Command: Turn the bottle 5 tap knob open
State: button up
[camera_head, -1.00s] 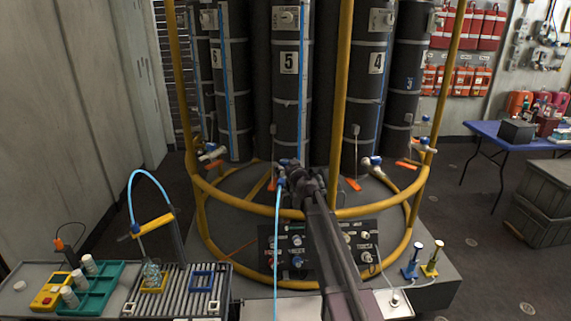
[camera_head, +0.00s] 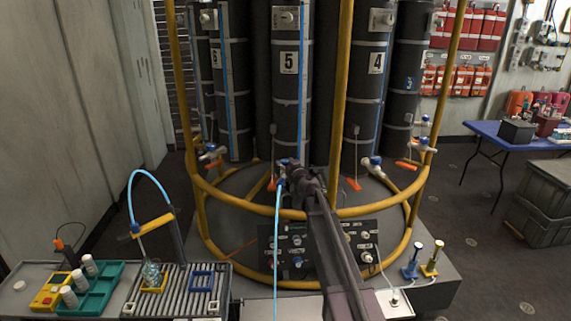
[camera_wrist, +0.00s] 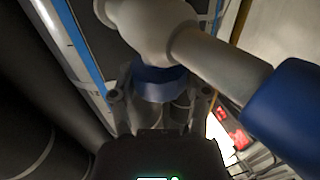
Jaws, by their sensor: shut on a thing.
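Bottle 5 (camera_head: 290,110) is a tall dark cylinder with a white "5" label, upright inside the yellow rail frame. Its tap is low on the bottle, mostly behind my arm in the head view. In the wrist view the white tap body (camera_wrist: 150,28) fills the top, and a pale pipe runs right to a blue sleeve (camera_wrist: 288,108). The blue knob (camera_wrist: 160,84) sits between my two fingers. My gripper (camera_wrist: 160,104) is shut on this knob from below; it also shows at the tap in the head view (camera_head: 294,178). The knob's exact angle is hard to tell.
The yellow rail (camera_head: 240,206) curves around the bottles, below and beside my arm. Bottle 4 (camera_head: 365,110) stands to the right with its own blue tap. A light blue hose (camera_head: 277,245) hangs from the tap area. A control panel (camera_head: 290,255) lies low in front.

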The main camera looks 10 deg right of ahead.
jog(key=shift+w+n+y, duration=0.15)
jog(key=shift+n+y, duration=0.15)
jog(key=shift+y, duration=0.2)
jog(key=n+g+y, duration=0.2)
jog(key=y, duration=0.1)
jog(key=shift+w+d, duration=0.1)
jog(key=shift+d, duration=0.05)
jog(key=n+g+y, duration=0.2)
jog(key=y, duration=0.1)
jog(key=shift+n, duration=0.4)
jog(key=shift+n+g+y, duration=0.6)
jog(key=shift+g+y, duration=0.1)
jog(key=shift+g, duration=0.3)
jog(key=shift+r, duration=0.1)
jog(key=o, duration=1.2)
jog(key=shift+c, duration=0.2)
jog(key=shift+s, duration=0.25)
